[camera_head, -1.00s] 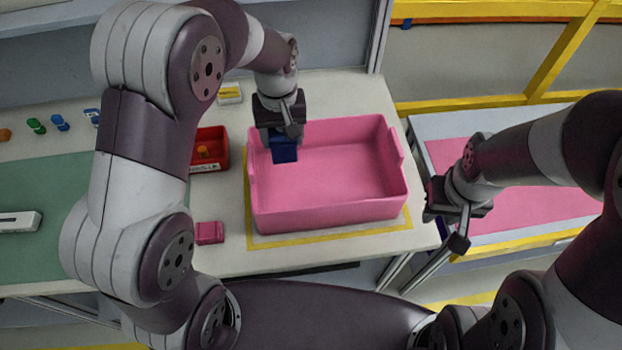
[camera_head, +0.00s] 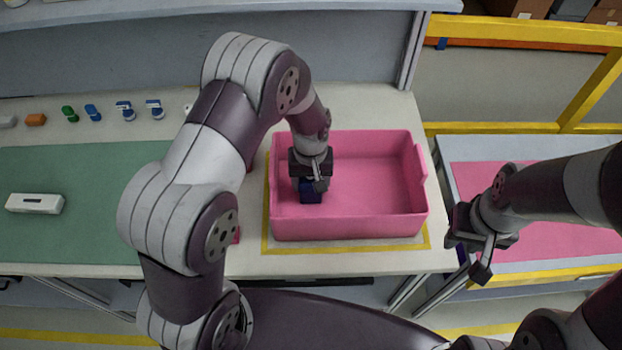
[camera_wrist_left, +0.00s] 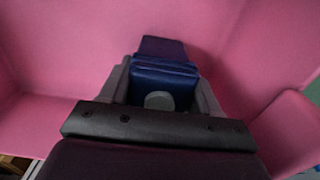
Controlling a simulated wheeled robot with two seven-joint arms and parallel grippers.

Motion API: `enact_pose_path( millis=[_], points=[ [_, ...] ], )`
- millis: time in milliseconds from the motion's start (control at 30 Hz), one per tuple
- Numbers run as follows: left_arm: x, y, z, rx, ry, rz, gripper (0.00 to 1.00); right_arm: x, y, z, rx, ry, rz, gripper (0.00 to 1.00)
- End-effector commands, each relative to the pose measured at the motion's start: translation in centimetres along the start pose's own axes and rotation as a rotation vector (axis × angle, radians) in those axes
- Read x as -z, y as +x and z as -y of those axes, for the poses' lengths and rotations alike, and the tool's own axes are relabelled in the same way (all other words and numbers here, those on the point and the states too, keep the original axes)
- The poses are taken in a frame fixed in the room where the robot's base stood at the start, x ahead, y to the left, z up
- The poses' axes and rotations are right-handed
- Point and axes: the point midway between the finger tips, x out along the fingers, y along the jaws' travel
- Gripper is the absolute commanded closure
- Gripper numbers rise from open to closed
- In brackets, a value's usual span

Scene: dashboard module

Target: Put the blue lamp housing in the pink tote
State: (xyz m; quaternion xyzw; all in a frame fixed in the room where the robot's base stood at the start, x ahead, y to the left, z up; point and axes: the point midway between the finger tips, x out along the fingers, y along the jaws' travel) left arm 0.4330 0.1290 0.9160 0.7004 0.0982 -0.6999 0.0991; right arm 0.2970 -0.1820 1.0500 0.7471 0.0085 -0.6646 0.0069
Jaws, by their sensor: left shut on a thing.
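The pink tote (camera_head: 375,200) stands on the white table inside a yellow outline. The blue lamp housing (camera_head: 311,193) is in my left gripper (camera_head: 311,184), which is shut on it. Gripper and housing are inside the tote's opening, toward its left end. In the left wrist view the blue lamp housing (camera_wrist_left: 162,82) sits between the fingers, with pink tote walls (camera_wrist_left: 60,50) around it. I cannot tell whether the housing touches the tote floor. My right gripper (camera_head: 470,250) hangs at the right, beside the table; its jaw state is unclear.
Several small coloured parts (camera_head: 93,112) stand in a row at the back left. A green mat (camera_head: 90,220) with a white block (camera_head: 35,203) lies at the left. A pink-topped surface (camera_head: 540,230) is at the right. The right part of the tote is empty.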

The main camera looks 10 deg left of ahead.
Motion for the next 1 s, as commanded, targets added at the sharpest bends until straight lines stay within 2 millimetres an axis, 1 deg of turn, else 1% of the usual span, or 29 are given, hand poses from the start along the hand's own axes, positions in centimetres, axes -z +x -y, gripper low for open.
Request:
enact_pose_path(
  millis=[100, 133, 167, 200, 467, 533, 567, 667, 800, 900, 1000],
  points=[
    [0.0, 0.3, 0.0, 0.0, 0.0, 0.0, 0.73, 0.0, 0.2, 0.0, 0.0, 0.0, 0.0, 0.66],
    [0.0, 0.3, 0.0, 0.0, 0.0, 0.0, 0.35, 0.0, 0.2, 0.0, 0.0, 0.0, 0.0, 0.66],
    [0.0, 0.2, 0.0, 0.0, 0.0, 0.0, 0.25, 0.0, 0.1, 0.0, 0.0, 0.0, 0.0, 0.66],
    [0.0, 0.2, 0.0, 0.0, 0.0, 0.0, 0.13, 0.0, 0.1, 0.0, 0.0, 0.0, 0.0, 0.66],
    [0.0, 0.2, 0.0, 0.0, 0.0, 0.0, 0.13, 0.0, 0.1, 0.0, 0.0, 0.0, 0.0, 0.66],
    [0.0, -0.3, 0.0, 0.0, 0.0, -0.001, 0.13, 0.0, -0.1, 0.0, 0.0, 0.0, 0.0, 0.66],
    [0.1, -0.5, 0.0, -0.001, 0.0, -0.003, 0.13, 0.0, 0.1, 0.0, 0.0, 0.0, 0.0, 0.66],
    [0.2, -2.5, -0.1, -0.003, 0.0, -0.007, 0.13, -0.1, 0.5, 0.0, 0.0, 0.0, 0.0, 0.66],
    [0.2, -6.3, -0.1, -0.003, 0.0, -0.007, 0.13, -0.1, 1.0, 0.0, 0.0, 0.0, 0.0, 0.66],
    [0.1, -8.8, -0.1, -0.003, 0.0, -0.005, 0.13, -0.1, 1.2, 0.0, 0.0, 0.0, 0.0, 0.66],
    [0.1, -10.6, 0.0, -0.002, 0.0, -0.003, 0.13, -0.2, 1.4, 0.0, 0.0, 0.0, 0.0, 0.66]
  ],
)
